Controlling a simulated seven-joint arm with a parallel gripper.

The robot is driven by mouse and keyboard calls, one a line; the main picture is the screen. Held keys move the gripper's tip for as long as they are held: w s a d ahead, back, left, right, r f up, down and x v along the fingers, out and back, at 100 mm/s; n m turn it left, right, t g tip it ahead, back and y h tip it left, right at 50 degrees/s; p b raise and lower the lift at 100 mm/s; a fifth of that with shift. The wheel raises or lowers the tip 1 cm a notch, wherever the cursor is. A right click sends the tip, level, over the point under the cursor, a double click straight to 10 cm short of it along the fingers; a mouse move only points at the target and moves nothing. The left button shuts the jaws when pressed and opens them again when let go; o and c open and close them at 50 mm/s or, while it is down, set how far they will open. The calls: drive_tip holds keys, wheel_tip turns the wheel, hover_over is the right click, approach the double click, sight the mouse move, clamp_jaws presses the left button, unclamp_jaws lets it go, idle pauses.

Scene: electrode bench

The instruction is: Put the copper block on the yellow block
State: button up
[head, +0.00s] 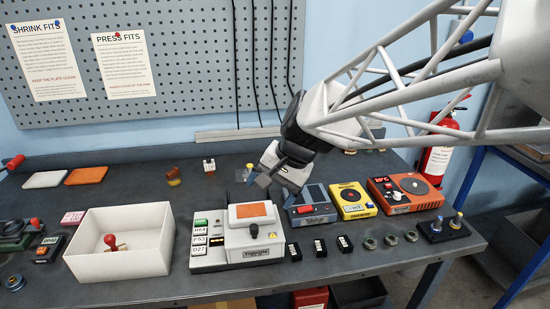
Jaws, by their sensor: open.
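A small copper-brown block (174,171) is at the back left of the bench in the head view. A yellow block (174,182) shows directly below it in the picture. The copper block looks set on top of the yellow one, though the small size leaves the exact contact unclear. My gripper (257,178) is open, to the right of both blocks and clear of them. A small yellow-topped thing (250,167) shows at its fingertips, partly hidden; I cannot tell whether it is between or behind them.
A white open box (155,218) with a red-handled stamp (111,242) stands at front left. A device with an orange plate (251,211) is at front centre. A blue-grey device (311,204), a yellow device (351,200) and an orange device (408,193) line the right. Bench around the blocks is clear.

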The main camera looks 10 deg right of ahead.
drive_tip(key=s+d+n+h, duration=0.2)
drive_tip(key=s+d, duration=0.3)
drive_tip(key=s, duration=0.3)
drive_tip(key=s+d+f+n+h, duration=0.1)
drive_tip(key=s+d+n+h, duration=0.1)
drive_tip(key=s, duration=0.6)
drive_tip(key=d+n, duration=0.1)
drive_tip(key=d, duration=0.1)
drive_tip(key=shift+s+d+f+n+t+h, duration=0.25)
drive_tip(key=shift+s+d+n+t+h, duration=0.05)
drive_tip(key=shift+s+d+t+h, duration=0.1)
